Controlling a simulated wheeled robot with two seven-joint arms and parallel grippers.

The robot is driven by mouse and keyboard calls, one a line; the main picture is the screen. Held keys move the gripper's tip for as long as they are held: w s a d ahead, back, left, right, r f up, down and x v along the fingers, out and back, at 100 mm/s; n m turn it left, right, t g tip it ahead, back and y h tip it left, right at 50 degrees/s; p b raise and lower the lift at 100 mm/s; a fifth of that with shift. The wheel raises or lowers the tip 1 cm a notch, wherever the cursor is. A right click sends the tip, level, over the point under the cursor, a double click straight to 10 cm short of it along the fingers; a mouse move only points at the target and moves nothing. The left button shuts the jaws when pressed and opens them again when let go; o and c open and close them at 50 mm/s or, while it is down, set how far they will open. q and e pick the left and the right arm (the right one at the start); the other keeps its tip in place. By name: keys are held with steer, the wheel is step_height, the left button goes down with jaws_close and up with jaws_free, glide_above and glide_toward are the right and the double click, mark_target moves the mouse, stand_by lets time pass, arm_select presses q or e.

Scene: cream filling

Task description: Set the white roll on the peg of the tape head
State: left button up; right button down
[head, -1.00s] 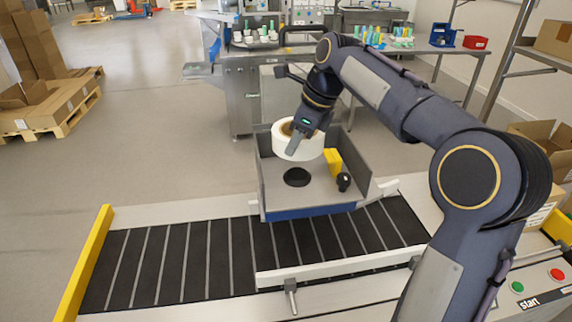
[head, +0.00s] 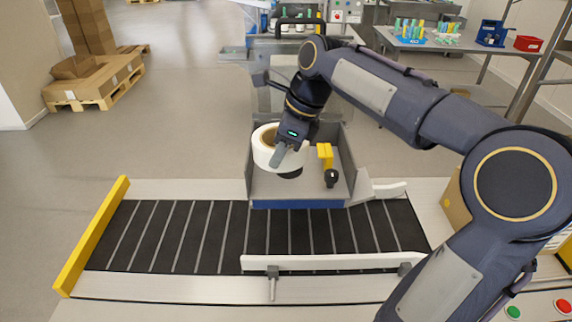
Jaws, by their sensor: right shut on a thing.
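The white roll (head: 264,155) has a brown core and hangs in my right gripper (head: 283,151), which is shut on its near right side. The roll is inside the outline of the grey open tape head (head: 262,187) with the blue front edge. A round black piece (head: 290,173), which looks like the peg, stands on the tape head's floor. The roll partly covers it, overlapping its upper left. I cannot tell how much height is between them. My left gripper is not in view.
A yellow block (head: 325,153) and a black knob (head: 331,178) stand right of the black piece, inside the tape head. A black conveyor (head: 176,235) with a white guide rail (head: 330,262) runs in front. A yellow bar (head: 92,236) closes its left end.

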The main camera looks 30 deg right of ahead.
steer(key=w+d+f, duration=0.1)
steer(key=f, duration=0.1)
steer(key=w+d+f, duration=0.3)
steer(key=f, duration=0.1)
steer(key=shift+w+d+p, duration=0.2)
steer(key=shift+d+p, duration=0.2)
steer(key=shift+w+d+f, duration=0.1)
steer(key=shift+f, duration=0.85)
steer(key=shift+w+d+f, duration=0.1)
steer(key=shift+f, duration=0.8)
steer(key=shift+f, duration=0.3)
steer(key=c, duration=1.3)
jaws_free()
steer(key=shift+s, duration=0.1)
steer(key=shift+o, duration=0.2)
steer(key=shift+r, duration=0.1)
